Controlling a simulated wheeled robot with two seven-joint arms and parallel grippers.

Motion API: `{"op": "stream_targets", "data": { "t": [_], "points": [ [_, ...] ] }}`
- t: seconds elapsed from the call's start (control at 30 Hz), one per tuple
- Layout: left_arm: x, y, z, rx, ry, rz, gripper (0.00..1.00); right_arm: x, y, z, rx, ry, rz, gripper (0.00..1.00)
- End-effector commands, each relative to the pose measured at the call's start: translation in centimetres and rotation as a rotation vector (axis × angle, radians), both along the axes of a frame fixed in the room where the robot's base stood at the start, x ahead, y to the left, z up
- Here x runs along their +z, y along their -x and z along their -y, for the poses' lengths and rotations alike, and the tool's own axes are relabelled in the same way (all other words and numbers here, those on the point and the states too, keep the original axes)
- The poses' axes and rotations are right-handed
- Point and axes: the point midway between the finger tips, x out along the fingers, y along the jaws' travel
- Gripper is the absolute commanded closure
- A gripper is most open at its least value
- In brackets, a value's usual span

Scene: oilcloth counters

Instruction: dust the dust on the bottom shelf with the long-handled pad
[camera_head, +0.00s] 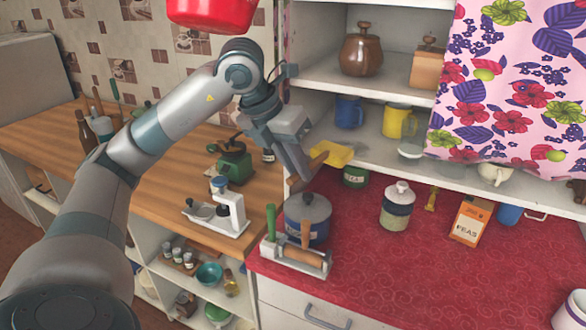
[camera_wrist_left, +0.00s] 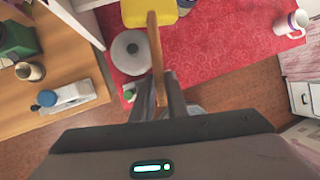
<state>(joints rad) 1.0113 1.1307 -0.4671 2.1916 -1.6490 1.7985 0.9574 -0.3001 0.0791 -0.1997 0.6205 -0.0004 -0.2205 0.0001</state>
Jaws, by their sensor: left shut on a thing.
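My left gripper (camera_head: 298,178) is shut on the brown handle of the long-handled pad. The yellow pad head (camera_head: 332,153) shows at the left front of the bottom shelf (camera_head: 376,150); I cannot tell whether it touches. In the left wrist view the handle (camera_wrist_left: 154,45) runs up from the gripper (camera_wrist_left: 160,92) to the yellow head at the top edge. A blue mug (camera_head: 349,112), a yellow mug (camera_head: 398,121) and a pale bowl (camera_head: 410,151) stand on that shelf. I cannot make out the dust. My right gripper is not in view.
On the red cloth (camera_head: 350,240) below stand a lidded pot (camera_head: 307,217), a green tin (camera_head: 355,176), a jar (camera_head: 397,206) and a peas box (camera_head: 470,221). A floral curtain (camera_head: 510,90) covers the shelves' right side. A rolling pin (camera_head: 304,256) lies in a front tray.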

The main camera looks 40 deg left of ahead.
Motion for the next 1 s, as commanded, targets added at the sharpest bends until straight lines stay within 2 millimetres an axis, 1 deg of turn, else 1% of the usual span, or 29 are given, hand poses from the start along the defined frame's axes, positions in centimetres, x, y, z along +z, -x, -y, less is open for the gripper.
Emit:
{"op": "stream_targets", "data": {
  "t": [0.73,1.0],
  "points": [
    [-0.9,-6.0,-1.4,0.001,0.000,-0.001,1.00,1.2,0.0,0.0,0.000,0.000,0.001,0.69],
    [-1.3,-8.1,-1.9,0.001,0.001,0.000,1.00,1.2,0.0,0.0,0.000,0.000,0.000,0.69]
  ]
}}
